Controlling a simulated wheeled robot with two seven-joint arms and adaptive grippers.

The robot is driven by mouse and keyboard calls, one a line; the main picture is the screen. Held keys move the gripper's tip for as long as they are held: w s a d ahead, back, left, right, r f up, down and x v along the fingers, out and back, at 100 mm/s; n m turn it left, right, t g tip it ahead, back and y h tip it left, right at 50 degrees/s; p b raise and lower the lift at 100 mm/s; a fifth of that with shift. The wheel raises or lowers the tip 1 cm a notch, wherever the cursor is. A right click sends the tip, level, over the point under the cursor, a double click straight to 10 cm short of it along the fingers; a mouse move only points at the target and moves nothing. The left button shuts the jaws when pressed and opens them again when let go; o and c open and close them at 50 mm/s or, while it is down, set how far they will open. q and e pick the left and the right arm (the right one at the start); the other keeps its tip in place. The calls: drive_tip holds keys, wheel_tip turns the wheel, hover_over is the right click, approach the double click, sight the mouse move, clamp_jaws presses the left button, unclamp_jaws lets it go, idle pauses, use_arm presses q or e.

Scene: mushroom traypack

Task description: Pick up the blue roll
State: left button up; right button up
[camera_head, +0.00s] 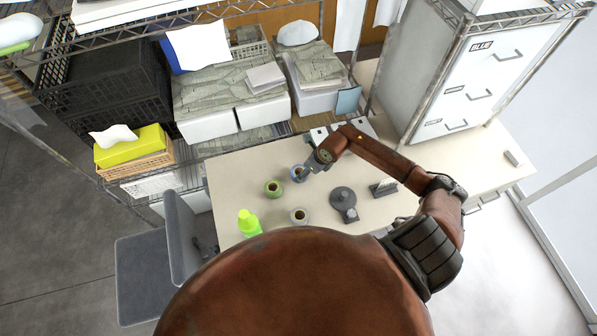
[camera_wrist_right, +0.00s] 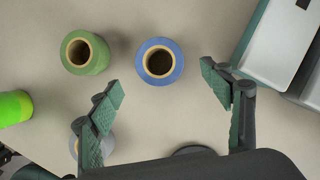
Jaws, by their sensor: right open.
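The blue roll (camera_head: 297,174) stands on the pale table in the head view, partly hidden by my right gripper (camera_head: 308,171). In the right wrist view the blue roll (camera_wrist_right: 160,61) stands upright with its brown core facing the camera. My right gripper (camera_wrist_right: 163,84) is open and empty above the table. Its fingers are spread to the left and right of the roll, which lies a little beyond the fingertips in the picture. I cannot tell the height gap. My left gripper is not in view.
A green roll (camera_wrist_right: 85,52) stands left of the blue one. A white roll (camera_head: 299,216), a green bottle (camera_head: 249,223) and a dark grey round object (camera_head: 343,199) are nearer on the table (camera_head: 235,179). A grey-white box (camera_wrist_right: 284,45) is at right in the wrist view.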

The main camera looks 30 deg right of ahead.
sight(299, 172)
drive_tip(key=x, duration=0.6)
drive_tip(key=shift+w+a+f, duration=0.1)
drive_tip(key=shift+w+f, duration=0.1)
drive_tip(key=shift+w, duration=0.15)
drive_tip(key=shift+c, duration=0.4)
drive_tip(key=c, duration=1.1)
drive_tip(key=shift+c, duration=0.4)
drive_tip(key=shift+r, duration=0.15)
